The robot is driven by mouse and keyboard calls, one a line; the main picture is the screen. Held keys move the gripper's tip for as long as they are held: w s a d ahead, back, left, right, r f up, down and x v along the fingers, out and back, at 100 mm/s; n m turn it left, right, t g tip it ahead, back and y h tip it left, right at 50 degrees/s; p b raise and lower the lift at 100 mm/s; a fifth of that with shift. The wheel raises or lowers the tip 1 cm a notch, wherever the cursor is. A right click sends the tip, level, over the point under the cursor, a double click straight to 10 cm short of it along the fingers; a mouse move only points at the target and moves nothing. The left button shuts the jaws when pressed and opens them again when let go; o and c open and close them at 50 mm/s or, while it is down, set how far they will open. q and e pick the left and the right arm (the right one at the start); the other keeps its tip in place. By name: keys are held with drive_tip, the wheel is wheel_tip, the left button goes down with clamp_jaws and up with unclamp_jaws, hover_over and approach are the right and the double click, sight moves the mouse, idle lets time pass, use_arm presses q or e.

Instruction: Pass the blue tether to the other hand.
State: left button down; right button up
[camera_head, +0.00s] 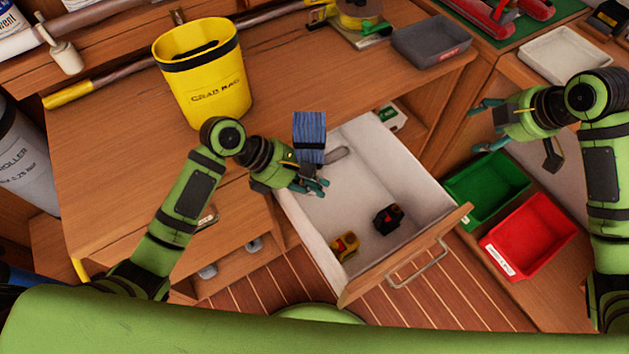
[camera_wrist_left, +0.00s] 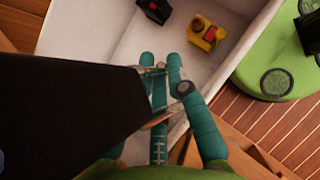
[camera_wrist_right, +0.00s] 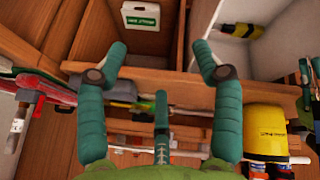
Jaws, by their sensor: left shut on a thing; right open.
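The blue tether (camera_head: 309,131) is a bundled blue block with a dark band, above the back left part of the open drawer. My left gripper (camera_head: 318,187) is shut on it from below. In the left wrist view the fingers of my left gripper (camera_wrist_left: 160,65) are close together, and a large dark shape (camera_wrist_left: 70,90) beside them hides much of the left side; I cannot tell its surface. My right gripper (camera_head: 482,126) is far to the right of the tether, open and empty. In the right wrist view the fingers of my right gripper (camera_wrist_right: 158,58) are spread wide.
The open drawer (camera_head: 420,183) holds a yellow item (camera_head: 345,246) and a black item (camera_head: 387,219). A yellow grab bag bucket (camera_head: 213,90) stands on the wooden top behind my left arm. Green (camera_head: 487,188) and red (camera_head: 528,234) bins lie right of the drawer. A grey tray (camera_head: 430,45) is at the back.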

drive_tip(key=s+d+f+m+g+h, duration=0.1)
drive_tip(key=s+d+f+m+h, duration=0.25)
drive_tip(key=d, duration=0.65)
drive_tip(key=s+a+f+m+g, duration=0.15)
drive_tip(key=s+f, duration=0.45)
drive_tip(key=f, duration=0.7)
drive_tip(key=s+a+f+m+g, duration=0.1)
drive_tip(key=s+a+f, duration=0.1)
drive_tip(key=s+f, duration=0.75)
drive_tip(key=s+a+f+m+g, duration=0.15)
drive_tip(key=s+f, duration=0.25)
drive_tip(key=f, duration=1.1)
drive_tip(key=s+a+f+m, duration=0.1)
drive_tip(key=s+a+f, duration=0.3)
drive_tip(key=s, duration=0.2)
drive_tip(key=s+a+f+m, duration=0.2)
drive_tip(key=s+a+f, duration=0.1)
drive_tip(key=s, duration=0.4)
drive_tip(key=s+a+f+m+t+y, duration=0.1)
drive_tip(key=s+a+f, duration=0.3)
drive_tip(key=s+a, duration=0.1)
drive_tip(key=shift+s+f, duration=0.35)
drive_tip(key=shift+s, duration=0.4)
